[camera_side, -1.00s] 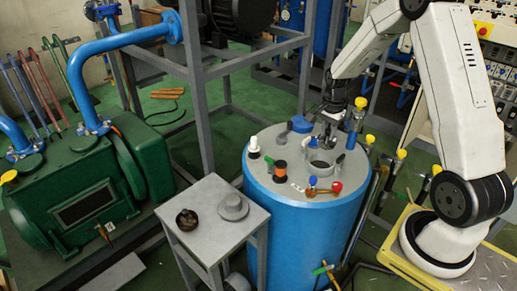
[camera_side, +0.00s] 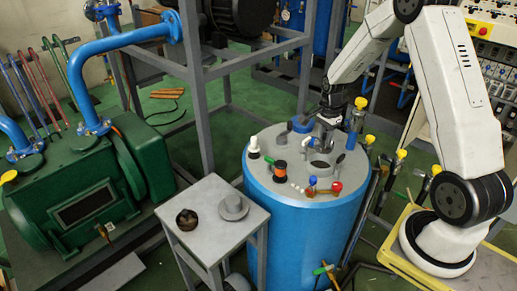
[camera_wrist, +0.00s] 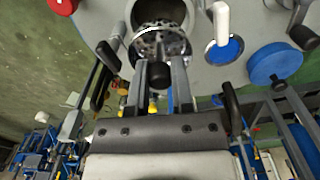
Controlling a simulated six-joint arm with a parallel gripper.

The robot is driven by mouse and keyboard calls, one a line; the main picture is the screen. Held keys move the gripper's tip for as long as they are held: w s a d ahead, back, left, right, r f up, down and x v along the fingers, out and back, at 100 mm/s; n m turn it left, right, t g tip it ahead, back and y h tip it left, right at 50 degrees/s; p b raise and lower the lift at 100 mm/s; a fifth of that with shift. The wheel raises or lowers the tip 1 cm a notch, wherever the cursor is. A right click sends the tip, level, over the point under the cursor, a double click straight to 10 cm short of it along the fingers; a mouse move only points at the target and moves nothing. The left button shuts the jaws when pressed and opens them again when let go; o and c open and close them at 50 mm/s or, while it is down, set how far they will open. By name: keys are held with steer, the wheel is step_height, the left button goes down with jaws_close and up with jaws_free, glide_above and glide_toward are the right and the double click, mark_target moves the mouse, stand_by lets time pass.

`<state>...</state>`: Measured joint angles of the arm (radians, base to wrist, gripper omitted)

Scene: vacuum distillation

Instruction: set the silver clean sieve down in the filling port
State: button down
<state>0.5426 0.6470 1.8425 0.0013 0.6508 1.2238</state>
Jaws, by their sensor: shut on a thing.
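The silver clean sieve (camera_wrist: 160,42) is a shiny perforated cup, held at its near edge between my fingertips in the wrist view. My gripper (camera_wrist: 161,68) is shut on it; in the side view my gripper (camera_side: 327,136) is above the tank lid. The filling port (camera_side: 320,166) is a round opening in the grey lid of the blue tank (camera_side: 298,225). In the wrist view the port (camera_wrist: 137,12) lies just beyond and partly behind the sieve, which overlaps its opening. I cannot tell how far the sieve is above the rim or inside it.
Small fittings stand around the port: a red knob (camera_side: 337,187), a black-and-orange jar (camera_side: 280,171), a white-topped fitting (camera_side: 254,146) and a blue cap (camera_wrist: 275,64). A side table (camera_side: 212,250) bears a grey lid (camera_side: 233,207) and a dark bowl-like piece (camera_side: 187,219).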

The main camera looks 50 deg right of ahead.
mark_target(324, 146)
steer(key=shift+f, duration=2.2)
steer(key=shift+f, duration=2)
stand_by(3.2)
steer(key=shift+c, duration=2.1)
jaws_free()
